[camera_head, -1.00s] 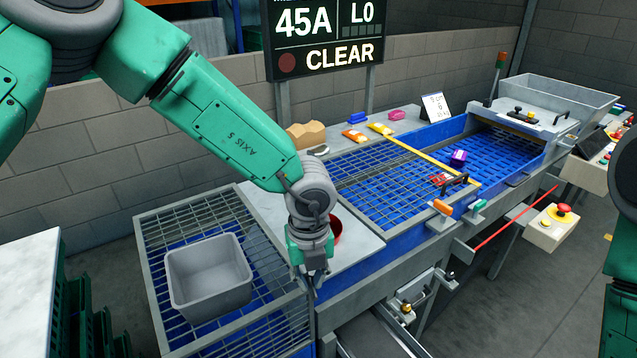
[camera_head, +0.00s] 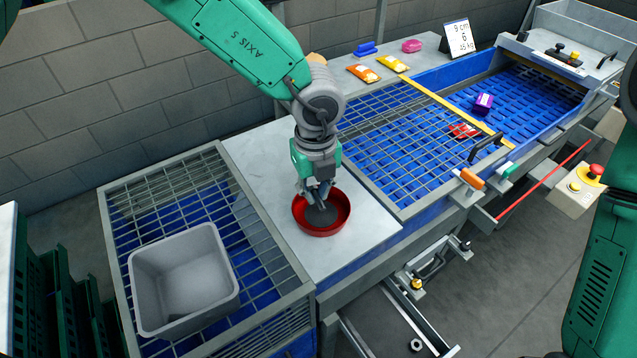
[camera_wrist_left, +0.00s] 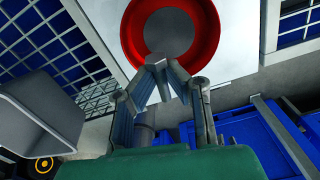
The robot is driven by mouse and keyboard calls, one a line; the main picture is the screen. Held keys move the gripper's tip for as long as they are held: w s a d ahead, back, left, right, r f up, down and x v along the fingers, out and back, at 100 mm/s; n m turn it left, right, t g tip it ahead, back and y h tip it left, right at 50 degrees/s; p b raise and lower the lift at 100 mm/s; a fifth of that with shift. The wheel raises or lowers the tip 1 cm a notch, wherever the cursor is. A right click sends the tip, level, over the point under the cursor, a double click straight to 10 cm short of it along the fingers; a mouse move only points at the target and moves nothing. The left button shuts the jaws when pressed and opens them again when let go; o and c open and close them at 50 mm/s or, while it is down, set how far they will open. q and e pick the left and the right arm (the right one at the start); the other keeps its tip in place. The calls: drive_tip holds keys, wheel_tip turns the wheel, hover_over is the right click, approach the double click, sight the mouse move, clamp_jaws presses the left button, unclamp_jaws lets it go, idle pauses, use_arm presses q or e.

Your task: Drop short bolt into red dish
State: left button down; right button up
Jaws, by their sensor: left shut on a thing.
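The red dish (camera_head: 301,222) stands on the pale bench top, with a dark grey inside. It also shows in the wrist view (camera_wrist_left: 131,35), straight ahead of the fingers. My left gripper (camera_head: 320,199) points down over the dish. In the wrist view my left fingers (camera_wrist_left: 164,68) come together at their tips on a small grey piece, the short bolt (camera_wrist_left: 167,40), seen against the dish's floor. The bolt is hard to make out in the head view. My right gripper is out of view; only part of my right arm shows at the right edge.
A grey bin (camera_head: 185,280) stands on the grate at left. The bench top (camera_head: 255,175) around the dish is clear. An open drawer (camera_head: 380,325) sits below.

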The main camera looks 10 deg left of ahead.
sight(315, 194)
use_arm(q)
drive_tip(key=f, duration=0.1)
drive_tip(key=f+b, duration=0.1)
drive_tip(key=f, duration=0.1)
drive_tip(key=w+a+f+b, duration=0.1)
drive_tip(key=shift+f, duration=0.2)
drive_tip(key=shift+f+b, duration=0.2)
drive_tip(key=shift+b, duration=0.25)
drive_tip(key=shift+a, duration=0.1)
drive_tip(key=shift+s+r, duration=0.15)
drive_tip(key=shift+s, duration=0.05)
drive_tip(key=c, duration=1.5)
unclamp_jaws()
drive_tip(key=shift+w+d, duration=0.1)
drive_tip(key=shift+d, duration=0.25)
drive_tip(key=shift+c, duration=0.2)
drive_tip(key=shift+d, duration=0.1)
